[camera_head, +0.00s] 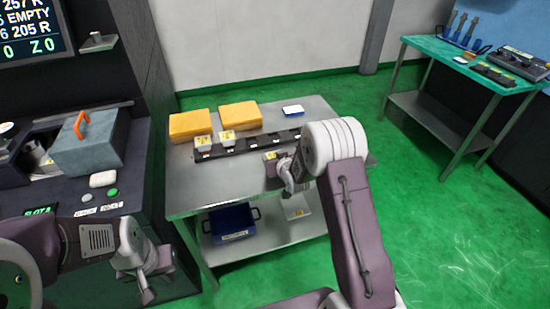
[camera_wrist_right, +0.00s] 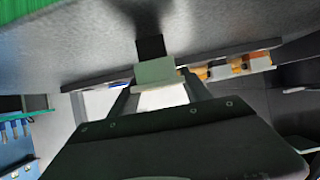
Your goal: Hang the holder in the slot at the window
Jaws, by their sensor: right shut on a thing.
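My right gripper (camera_head: 281,172) is shut on a holder (camera_head: 271,156), at the front right of the rack on the steel table. In the right wrist view, the holder (camera_wrist_right: 155,73) is a pale block with a dark square part, pinched between the two fingers (camera_wrist_right: 157,92). I cannot tell whether it touches the table. My left gripper (camera_head: 148,284) is empty at the lower left, in front of the machine; its jaw opening is unclear. A green-lit "SLOT" label (camera_head: 38,211) shows on the machine's ledge. The slot at the window is not clearly visible.
A dark rack (camera_head: 240,146) holds two more holders (camera_head: 203,142) at its left. Two yellow blocks (camera_head: 190,125) and a blue-white box (camera_head: 293,110) lie behind. A blue bin (camera_head: 230,222) is on the lower shelf. A grey box with an orange handle (camera_head: 88,145) stands on the machine.

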